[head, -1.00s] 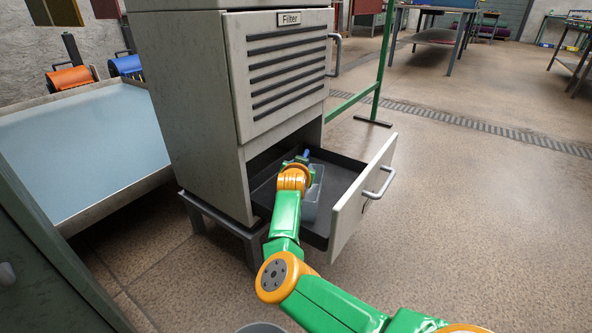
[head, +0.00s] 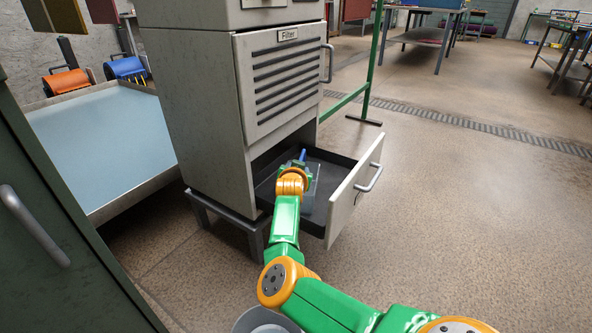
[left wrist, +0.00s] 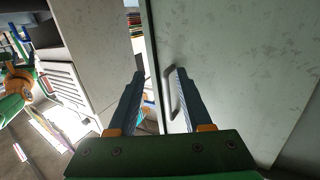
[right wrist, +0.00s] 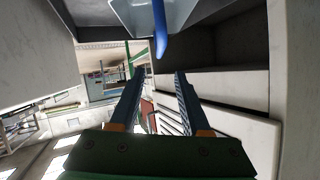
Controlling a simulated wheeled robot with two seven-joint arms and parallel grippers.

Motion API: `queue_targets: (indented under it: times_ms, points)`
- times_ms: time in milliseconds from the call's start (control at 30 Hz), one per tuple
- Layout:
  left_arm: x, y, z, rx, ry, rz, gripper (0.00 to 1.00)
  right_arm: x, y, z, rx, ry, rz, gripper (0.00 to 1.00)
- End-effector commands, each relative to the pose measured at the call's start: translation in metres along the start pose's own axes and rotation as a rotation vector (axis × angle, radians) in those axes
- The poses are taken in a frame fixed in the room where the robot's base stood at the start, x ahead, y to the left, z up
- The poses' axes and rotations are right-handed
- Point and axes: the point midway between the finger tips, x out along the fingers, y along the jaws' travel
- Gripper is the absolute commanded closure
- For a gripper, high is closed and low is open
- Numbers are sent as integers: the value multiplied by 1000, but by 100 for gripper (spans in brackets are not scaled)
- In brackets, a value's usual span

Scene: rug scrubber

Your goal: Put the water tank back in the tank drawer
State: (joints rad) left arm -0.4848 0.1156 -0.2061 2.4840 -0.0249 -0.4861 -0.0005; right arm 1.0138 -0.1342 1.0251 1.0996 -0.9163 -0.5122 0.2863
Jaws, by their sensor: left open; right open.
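The water tank (head: 309,203), a grey-blue box with a blue handle (head: 303,154), sits in the open tank drawer (head: 343,205) at the bottom of the grey cabinet. My right wrist hides much of it. In the right wrist view the tank (right wrist: 180,12) and its blue handle (right wrist: 160,38) show at the top. My right gripper (right wrist: 152,75) is open and empty, its fingertips close to the handle, which is not between them. My left gripper (left wrist: 157,72) is open beside a grey handle (left wrist: 172,92) on a pale panel; whether they touch is unclear. It is outside the head view.
The grey cabinet has a slatted Filter panel (head: 284,82) above the drawer. A dark green cabinet (head: 60,240) with a handle stands at near left. A blue-topped basin (head: 95,140) lies behind it. Floor right of the drawer (head: 470,210) is clear.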

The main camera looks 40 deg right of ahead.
Motion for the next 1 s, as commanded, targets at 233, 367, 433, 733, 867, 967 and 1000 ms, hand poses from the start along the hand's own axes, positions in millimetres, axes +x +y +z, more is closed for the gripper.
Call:
queue_targets:
  times_ms: [233,367,433,733,867,967,1000]
  points:
    - [-2,-2,16,-2,-80,-4,50,0,0,-1,-1,1,0,53]
    - [-2,-2,16,-2,-79,-4,50,-2,25,-6,-55,55,35,53]
    - [-1,-2,15,-2,-78,-4,50,-12,48,-16,-149,145,54,53]
    - [-1,-2,15,-2,-76,-4,50,-203,-48,84,-584,313,-621,53]
    - [-1,-1,14,-2,-75,-4,50,-292,-66,136,-559,199,-900,53]
    - [-1,-1,14,-3,-75,-4,50,-325,-68,149,-529,146,-992,53]
    - [-1,-1,14,-3,-75,-4,50,-330,-68,151,-524,138,-1006,53]
